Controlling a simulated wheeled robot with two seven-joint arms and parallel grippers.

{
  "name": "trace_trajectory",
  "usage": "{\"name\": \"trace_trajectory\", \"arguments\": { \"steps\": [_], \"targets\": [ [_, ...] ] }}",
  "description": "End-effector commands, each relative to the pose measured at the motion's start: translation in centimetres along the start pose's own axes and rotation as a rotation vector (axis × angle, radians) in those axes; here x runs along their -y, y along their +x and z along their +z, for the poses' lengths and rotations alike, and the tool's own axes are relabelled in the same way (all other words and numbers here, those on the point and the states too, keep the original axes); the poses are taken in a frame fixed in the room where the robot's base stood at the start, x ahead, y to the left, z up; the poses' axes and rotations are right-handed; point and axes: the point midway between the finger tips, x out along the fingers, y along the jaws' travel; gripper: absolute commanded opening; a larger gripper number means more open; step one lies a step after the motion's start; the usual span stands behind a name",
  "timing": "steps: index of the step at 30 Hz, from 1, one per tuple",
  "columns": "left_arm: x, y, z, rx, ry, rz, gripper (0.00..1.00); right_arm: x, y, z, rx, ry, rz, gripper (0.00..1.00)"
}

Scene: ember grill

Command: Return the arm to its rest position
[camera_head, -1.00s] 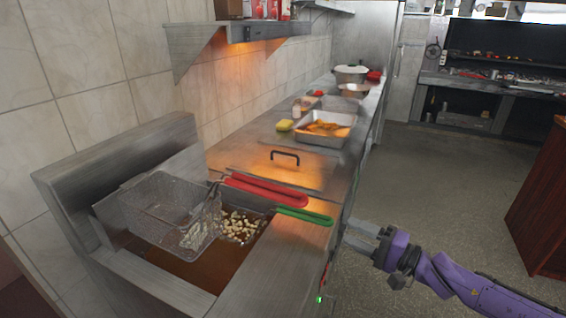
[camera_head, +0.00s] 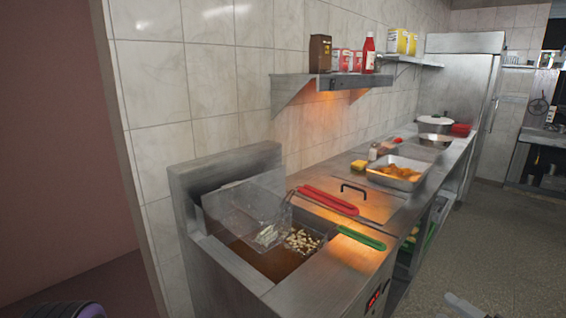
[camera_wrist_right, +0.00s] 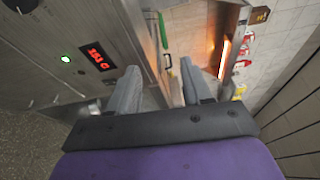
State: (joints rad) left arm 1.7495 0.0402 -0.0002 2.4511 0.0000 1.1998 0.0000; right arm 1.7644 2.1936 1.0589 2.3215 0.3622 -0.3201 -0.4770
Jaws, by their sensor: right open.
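My right gripper is open and empty in the right wrist view (camera_wrist_right: 160,88), its two grey fingers apart in front of the fryer's front panel. In the head view only a grey tip of the right gripper (camera_head: 462,305) shows at the bottom edge, on the floor side of the counter and apart from it. My left gripper is not in view; a purple part of my body shows at the lower left corner. The fryer (camera_head: 225,262) holds brown oil, a wire basket with a red handle (camera_head: 328,200) and pale pieces near a green handle (camera_head: 361,238).
The fryer's red display (camera_wrist_right: 95,57) and green light are close to the right gripper. A steel tray with orange food (camera_head: 398,174), a yellow sponge (camera_head: 358,165) and a pot (camera_head: 434,124) stand along the counter. A shelf (camera_head: 345,81) hangs above. The floor at right is clear.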

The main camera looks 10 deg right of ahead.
Motion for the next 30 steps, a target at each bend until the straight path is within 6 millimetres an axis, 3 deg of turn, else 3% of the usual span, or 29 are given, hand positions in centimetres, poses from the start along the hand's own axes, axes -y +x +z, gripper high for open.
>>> {"name": "trace_trajectory", "arguments": {
  "steps": [8,14,20,23,27,30],
  "targets": [
    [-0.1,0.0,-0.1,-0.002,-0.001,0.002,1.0,-2.9,0.9,-1.6,-0.133,0.18,0.107,0.49],
    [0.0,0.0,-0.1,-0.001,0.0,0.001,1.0,-8.5,2.8,0.5,-0.195,0.353,0.288,0.49],
    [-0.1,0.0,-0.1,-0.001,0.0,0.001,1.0,-15.6,4.2,6.1,-0.209,0.454,0.541,0.49],
    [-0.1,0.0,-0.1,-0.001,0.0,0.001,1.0,-20.1,3.7,10.2,-0.211,0.461,0.719,0.49],
    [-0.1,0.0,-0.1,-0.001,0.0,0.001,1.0,-26.9,-0.1,16.2,-0.221,0.358,1.013,0.49],
    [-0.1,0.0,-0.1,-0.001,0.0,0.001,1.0,-30.4,-4.5,18.5,-0.226,0.198,1.193,0.49]
  ]
}}
